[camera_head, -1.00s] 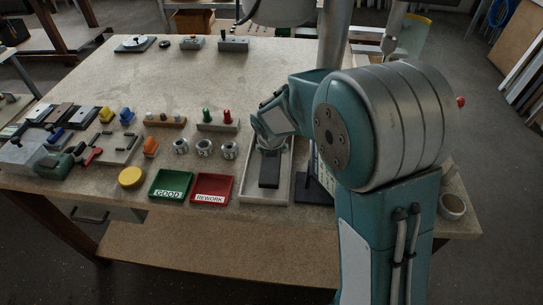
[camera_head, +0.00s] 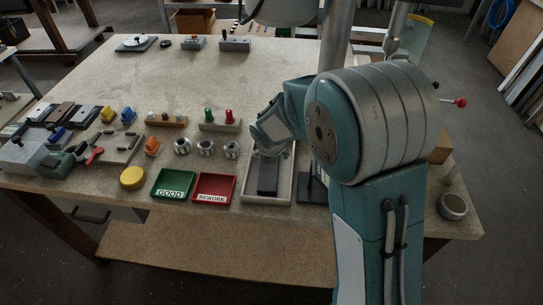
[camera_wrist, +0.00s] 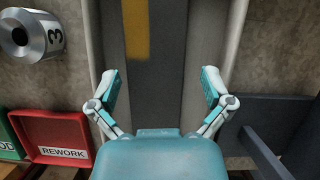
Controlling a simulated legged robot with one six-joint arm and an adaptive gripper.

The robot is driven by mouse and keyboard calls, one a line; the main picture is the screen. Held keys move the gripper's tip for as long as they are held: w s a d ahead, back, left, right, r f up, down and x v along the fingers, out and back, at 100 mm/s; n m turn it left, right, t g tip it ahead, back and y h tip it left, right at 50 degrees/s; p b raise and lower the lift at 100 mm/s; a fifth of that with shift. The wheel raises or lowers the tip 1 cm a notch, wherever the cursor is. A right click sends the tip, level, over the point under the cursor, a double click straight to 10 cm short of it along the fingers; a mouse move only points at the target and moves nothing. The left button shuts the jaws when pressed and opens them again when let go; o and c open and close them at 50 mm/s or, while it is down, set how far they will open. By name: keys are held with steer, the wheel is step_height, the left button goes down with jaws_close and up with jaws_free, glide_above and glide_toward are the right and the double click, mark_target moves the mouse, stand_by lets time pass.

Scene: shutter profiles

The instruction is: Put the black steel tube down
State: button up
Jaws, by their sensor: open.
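The black steel tube (camera_head: 267,178) lies lengthwise in a pale shallow tray (camera_head: 289,188) near the front edge of the bench. In the wrist view the tube (camera_wrist: 155,100) is dark grey with a yellow stripe (camera_wrist: 136,30) and lies between the tray's long walls. My gripper (camera_wrist: 161,78) is open above it, one teal-padded finger on each side, both apart from the tube. In the head view my gripper (camera_head: 270,148) is over the tray's far part and hides the tube's far end.
The green GOOD tray (camera_head: 172,184) and red REWORK tray (camera_head: 213,188) stand left of the pale tray. Numbered metal rings (camera_head: 206,148) stand behind them. A dark stand (camera_head: 312,188) is close on the right. The bench's back middle is clear.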

steer(key=v, duration=1.1)
steer(key=shift+s+r, duration=0.15)
steer(key=shift+r, duration=0.25)
steer(key=s+d+r+m, duration=0.3)
steer(key=s+m, duration=0.4)
steer(key=m, duration=0.4)
steer(key=s+d+r+m, duration=0.2)
steer(key=s+d+m, duration=0.2)
steer(key=s+m, duration=0.4)
steer(key=s+d+r+m, duration=0.3)
steer(key=s+m, duration=0.5)
steer(key=m, duration=0.8)
steer(key=shift+d+r+t+y, duration=0.3)
steer(key=shift+d+r+t, duration=0.1)
steer(key=shift+d, duration=0.25)
